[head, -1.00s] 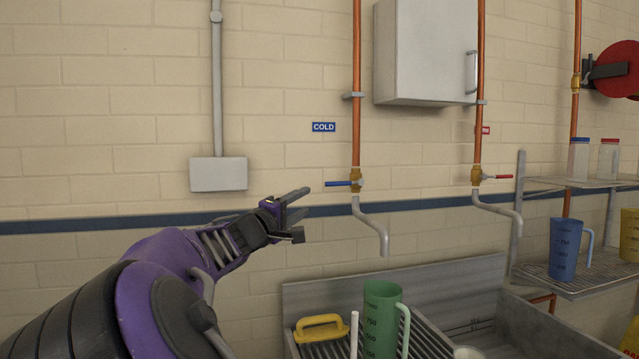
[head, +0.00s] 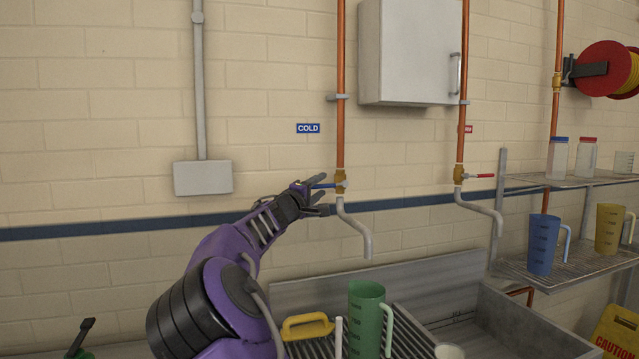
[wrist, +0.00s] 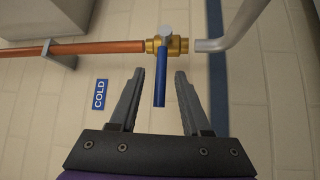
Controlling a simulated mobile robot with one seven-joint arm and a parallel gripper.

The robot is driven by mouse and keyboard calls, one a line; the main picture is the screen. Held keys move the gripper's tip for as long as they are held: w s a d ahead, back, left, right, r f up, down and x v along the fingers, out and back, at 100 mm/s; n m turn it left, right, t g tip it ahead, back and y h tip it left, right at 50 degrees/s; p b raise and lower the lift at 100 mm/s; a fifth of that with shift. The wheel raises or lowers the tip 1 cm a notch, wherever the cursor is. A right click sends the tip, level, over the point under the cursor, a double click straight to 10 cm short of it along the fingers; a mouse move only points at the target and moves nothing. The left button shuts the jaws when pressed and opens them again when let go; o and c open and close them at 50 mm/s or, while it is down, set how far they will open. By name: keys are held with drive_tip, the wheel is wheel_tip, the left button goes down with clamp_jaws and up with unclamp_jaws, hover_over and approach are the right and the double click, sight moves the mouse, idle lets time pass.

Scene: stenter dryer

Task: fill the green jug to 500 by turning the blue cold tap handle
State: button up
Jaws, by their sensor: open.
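The blue cold tap handle (head: 322,185) sticks out to the left from its brass valve on the copper pipe, under the COLD label (head: 308,128). My gripper (head: 321,194) is open beside it. In the wrist view the blue handle (wrist: 159,90) lies between the two open fingers (wrist: 157,98), with gaps on both sides. The brass valve (wrist: 168,45) is just beyond the fingertips. The green jug (head: 365,322) stands upright on the ribbed draining board below the cold spout (head: 358,232). Its inside and water level are hidden. No water shows at the spout.
A red-handled tap (head: 480,176) is on the pipe to the right. A yellow-handled item (head: 306,327) and a white upright rod (head: 338,338) are by the jug. A blue jug (head: 543,244) and a yellow jug (head: 609,228) stand on the shelf at right. A wall cabinet (head: 410,50) hangs above.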

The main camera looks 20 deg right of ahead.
drive_tip(key=shift+w+d, duration=0.1)
drive_tip(key=shift+d, duration=0.05)
clamp_jaws()
idle(1.4)
